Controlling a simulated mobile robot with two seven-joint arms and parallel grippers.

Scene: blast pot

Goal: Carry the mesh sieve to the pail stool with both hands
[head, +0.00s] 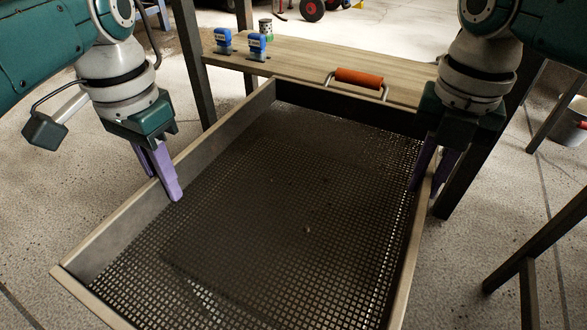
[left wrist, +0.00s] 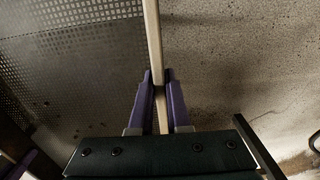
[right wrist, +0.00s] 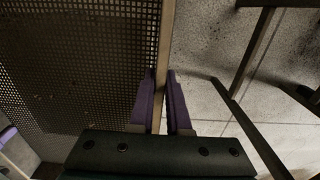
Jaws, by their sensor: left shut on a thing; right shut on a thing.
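The mesh sieve (head: 270,200) is a large rectangular frame with a dark wire-mesh floor, held in front of me. A few small specks lie on its mesh. My left gripper (head: 165,175) is shut on its left side wall, with one purple finger on each side of the rim (left wrist: 157,85). My right gripper (head: 430,170) is shut on its right side wall, and its fingers straddle the rim (right wrist: 163,80) in the right wrist view. I cannot pick out the pail stool for certain.
A wooden bench (head: 310,65) with dark legs stands just beyond the sieve. A grey pail (head: 573,122) stands at the far right. Dark metal legs (head: 530,245) stand at the lower right. Concrete floor is clear at the left.

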